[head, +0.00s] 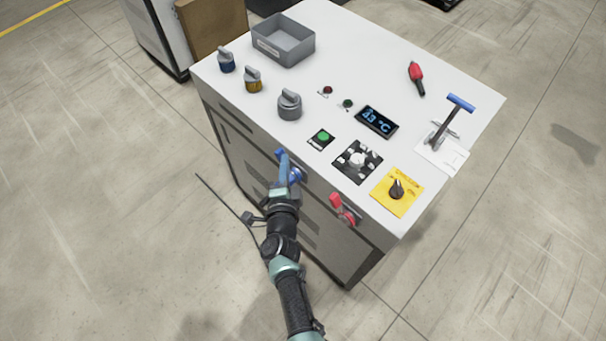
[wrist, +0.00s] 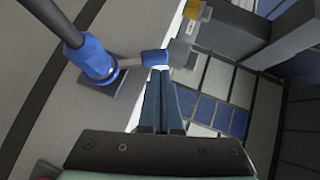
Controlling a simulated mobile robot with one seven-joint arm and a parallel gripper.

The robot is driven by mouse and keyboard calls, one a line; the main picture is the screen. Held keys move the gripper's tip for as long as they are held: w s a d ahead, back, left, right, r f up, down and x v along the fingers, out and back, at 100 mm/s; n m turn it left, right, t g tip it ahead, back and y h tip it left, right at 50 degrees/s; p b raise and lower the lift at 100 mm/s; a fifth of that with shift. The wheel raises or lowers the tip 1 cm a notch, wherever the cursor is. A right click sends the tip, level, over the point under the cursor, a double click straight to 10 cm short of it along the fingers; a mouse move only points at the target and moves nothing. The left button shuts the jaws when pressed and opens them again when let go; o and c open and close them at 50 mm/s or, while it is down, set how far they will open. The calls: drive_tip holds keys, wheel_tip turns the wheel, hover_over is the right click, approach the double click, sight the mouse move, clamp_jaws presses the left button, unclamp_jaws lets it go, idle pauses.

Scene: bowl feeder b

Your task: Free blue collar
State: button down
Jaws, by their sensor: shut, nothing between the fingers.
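A blue collar (head: 296,174) is on the front face of the cabinet, just right of my gripper (head: 283,158). In the wrist view the blue collar (wrist: 92,62) sits around the end of a dark rod, on a dark plate. A short lever with a blue sleeve (wrist: 155,57) extends from the collar to the right. My gripper (wrist: 161,75) is shut and empty, with its fingertips just below the blue sleeve. I cannot tell whether they touch it. In the head view my gripper partly hides the collar and lever.
A red handle (head: 343,208) is on the cabinet front to the right. The cabinet top (head: 330,60) carries a grey bin (head: 283,41), several knobs, a display (head: 377,121), and a blue-topped lever (head: 459,103). The floor in front is open.

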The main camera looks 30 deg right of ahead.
drive_tip(key=shift+w+a, duration=0.15)
drive_tip(key=shift+w, duration=0.3)
idle(0.4)
